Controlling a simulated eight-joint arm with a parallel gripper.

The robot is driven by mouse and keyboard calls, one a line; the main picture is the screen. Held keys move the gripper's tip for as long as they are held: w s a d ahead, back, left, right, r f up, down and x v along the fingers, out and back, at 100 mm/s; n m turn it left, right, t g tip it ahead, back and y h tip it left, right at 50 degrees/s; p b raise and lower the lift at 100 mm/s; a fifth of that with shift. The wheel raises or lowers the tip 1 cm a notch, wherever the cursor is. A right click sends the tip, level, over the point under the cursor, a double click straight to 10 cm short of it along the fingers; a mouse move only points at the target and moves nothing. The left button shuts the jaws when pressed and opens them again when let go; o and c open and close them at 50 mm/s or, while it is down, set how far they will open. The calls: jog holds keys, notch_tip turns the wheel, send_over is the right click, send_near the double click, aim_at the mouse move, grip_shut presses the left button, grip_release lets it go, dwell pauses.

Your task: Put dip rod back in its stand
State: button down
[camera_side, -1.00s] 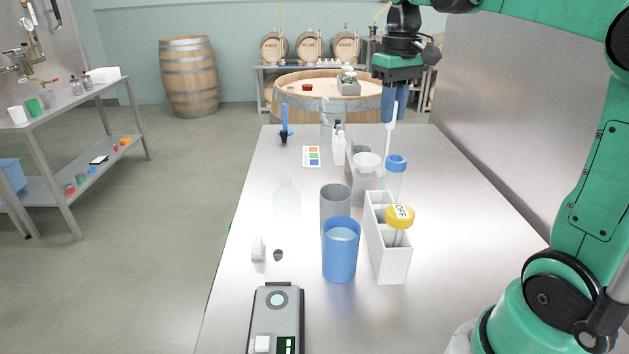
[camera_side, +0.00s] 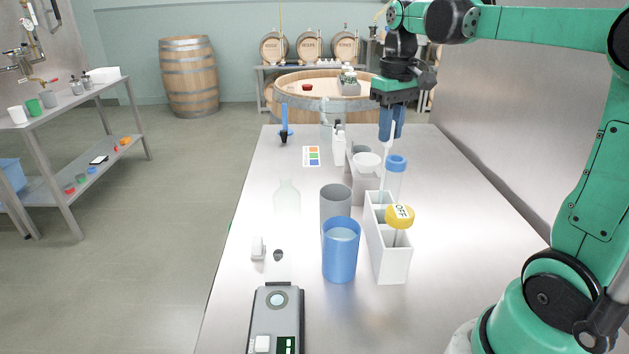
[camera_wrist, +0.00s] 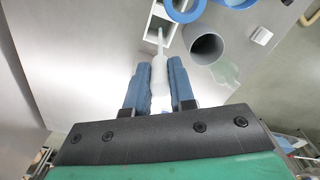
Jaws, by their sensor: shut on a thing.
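My gripper (camera_side: 391,135) is shut on the dip rod (camera_side: 388,146), a slim white rod with a thicker upper part. The rod (camera_wrist: 159,75) also shows between the blue fingers (camera_wrist: 159,88) in the wrist view. It hangs nearly upright above the far end of the white rack (camera_side: 392,265), which has several compartments. In the wrist view its lower end overlaps a compartment of the rack (camera_wrist: 151,20); I cannot tell how deep it is. In the side view the blue-capped tube and the rack partly hide its lower part.
A white bowl (camera_side: 367,162) is behind.

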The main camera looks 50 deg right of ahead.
aim_at(388, 147)
jog(key=shift+f, duration=2.95)
jog(key=c, duration=0.7)
grip_release()
jog(key=shift+o, duration=0.2)
jog(key=shift+r, duration=0.1)
jog(key=shift+r, duration=2.75)
jog(key=shift+a, duration=0.1)
jog(key=s+a+f+n+t, duration=0.1)
jog(key=a+f+t, duration=0.2)
jog(key=a, duration=0.4)
jog(key=s+a+f+n+t, duration=0.1)
jog(key=a+f+n+t, duration=0.1)
jog(key=a, duration=0.5)
jog(key=shift+s+a+f+t, duration=0.15)
jog(key=shift+s+f+t, duration=0.35)
jog(key=shift+t, duration=0.6)
